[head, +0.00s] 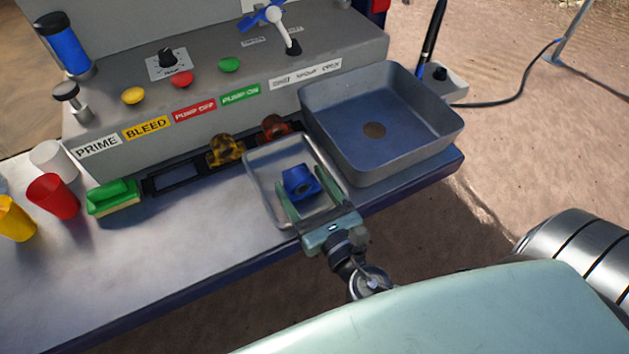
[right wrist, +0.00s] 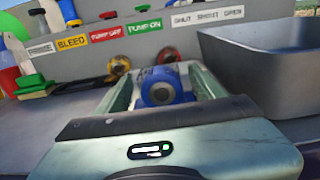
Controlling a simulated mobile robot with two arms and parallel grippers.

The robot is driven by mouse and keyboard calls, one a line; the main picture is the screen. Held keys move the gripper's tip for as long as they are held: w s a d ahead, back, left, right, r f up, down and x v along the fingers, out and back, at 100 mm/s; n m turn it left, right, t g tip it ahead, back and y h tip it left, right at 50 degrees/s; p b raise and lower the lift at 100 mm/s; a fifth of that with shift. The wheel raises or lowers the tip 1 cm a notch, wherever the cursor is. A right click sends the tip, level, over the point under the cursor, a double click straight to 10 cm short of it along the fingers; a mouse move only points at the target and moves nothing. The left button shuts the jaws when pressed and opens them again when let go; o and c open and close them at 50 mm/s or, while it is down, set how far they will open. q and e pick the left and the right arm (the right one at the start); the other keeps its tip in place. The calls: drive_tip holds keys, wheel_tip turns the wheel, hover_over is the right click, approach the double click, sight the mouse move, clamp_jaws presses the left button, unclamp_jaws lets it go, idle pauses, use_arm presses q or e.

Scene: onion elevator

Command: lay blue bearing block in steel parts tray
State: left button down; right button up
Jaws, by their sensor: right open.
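The blue bearing block (head: 299,182) sits inside the steel parts tray (head: 256,157), near its middle. It also shows in the right wrist view (right wrist: 163,86), with its round bore facing the camera. My right gripper (head: 301,187) is open, with one finger on each side of the block. In the right wrist view both green fingers (right wrist: 160,88) stand apart, with the block between and slightly beyond them. I cannot tell whether either finger touches it. My left gripper is not in view.
A deep grey basin (head: 440,125) stands right of the tray. A green brush (head: 113,197) and red (head: 52,196), yellow (head: 15,218) and white cups (head: 53,160) stand left. The control panel (head: 205,125) rises behind. The bench front is clear.

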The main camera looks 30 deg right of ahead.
drive_tip(key=s+b, duration=0.4)
drive_tip(key=s, duration=0.7)
drive_tip(key=s+d+f+m+g+h, duration=0.1)
drive_tip(key=s+d+f+m+g, duration=0.2)
drive_tip(key=f, duration=1)
drive_tip(key=d+f+m+g, duration=0.25)
drive_tip(key=f+m, duration=0.25)
drive_tip(key=f, duration=0.7)
drive_tip(key=s+d+f+m+g+h, duration=0.15)
drive_tip(key=f+m+g, duration=0.3)
drive_tip(key=f, duration=0.85)
drive_tip(key=s+f+m+g+y+p, duration=0.1)
drive_tip(key=s+f+m+g, duration=0.6)
drive_tip(key=s+f+m, duration=1.1)
drive_tip(key=f+m+y, duration=0.1)
drive_tip(key=m, duration=0.2)
drive_tip(key=shift+s+d+f, duration=0.15)
drive_tip(key=shift+s, duration=0.25)
drive_tip(key=shift+m, duration=0.25)
